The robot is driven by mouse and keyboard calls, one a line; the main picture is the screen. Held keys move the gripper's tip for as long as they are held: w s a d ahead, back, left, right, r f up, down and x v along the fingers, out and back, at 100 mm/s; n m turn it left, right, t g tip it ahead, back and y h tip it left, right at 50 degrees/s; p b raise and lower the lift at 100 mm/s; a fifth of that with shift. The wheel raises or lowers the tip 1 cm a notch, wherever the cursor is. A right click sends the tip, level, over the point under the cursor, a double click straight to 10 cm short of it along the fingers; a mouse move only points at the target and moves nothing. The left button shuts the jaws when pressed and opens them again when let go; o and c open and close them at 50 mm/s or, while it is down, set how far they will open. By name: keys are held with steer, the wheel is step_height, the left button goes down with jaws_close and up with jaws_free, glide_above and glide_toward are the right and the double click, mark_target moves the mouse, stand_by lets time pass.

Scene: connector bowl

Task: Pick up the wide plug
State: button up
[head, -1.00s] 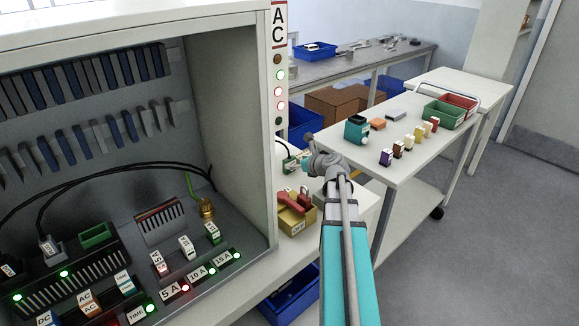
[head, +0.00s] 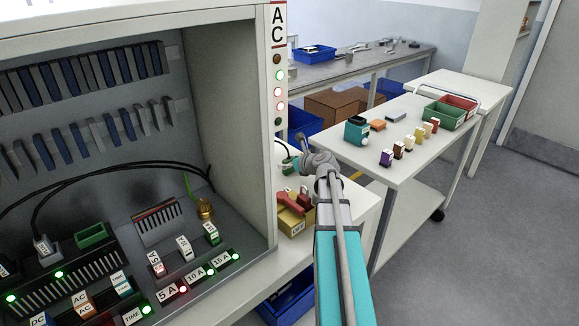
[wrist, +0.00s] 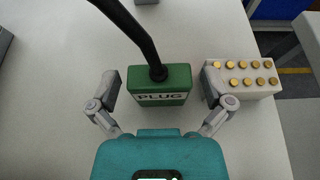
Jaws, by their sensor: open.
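The wide plug (wrist: 160,88) is a green block with a white PLUG label and a thick black cable rising from its top. It sits on the white bench in the wrist view. My gripper (wrist: 160,88) is open, with one finger on each side of the plug. I cannot tell whether either finger touches it. In the head view my gripper is over the small bench beside the cabinet, mostly hidden by my wrist; a bit of green (head: 290,163) and a black cable show just past it.
A white block with several gold pins (wrist: 240,78) stands close to the right finger. In the head view, a yellow bin (head: 292,222) with red parts sits near my arm. The cabinet wall (head: 232,120) is on the left; a white cart (head: 400,165) holds several small connectors.

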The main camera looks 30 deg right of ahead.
steer(key=c, duration=1.1)
steer(key=shift+r, duration=0.15)
steer(key=shift+r+p, duration=0.95)
steer(key=shift+p, duration=0.2)
steer(key=s+r+p, duration=0.3)
steer(key=s, duration=0.1)
steer(key=s+a+r+p, duration=0.1)
steer(key=s+r+p, duration=0.3)
steer(key=s, duration=0.1)
steer(key=s+r+p, duration=0.3)
steer(key=s, duration=0.2)
steer(key=shift+a+r+p, duration=0.35)
steer(key=shift+r, duration=0.05)
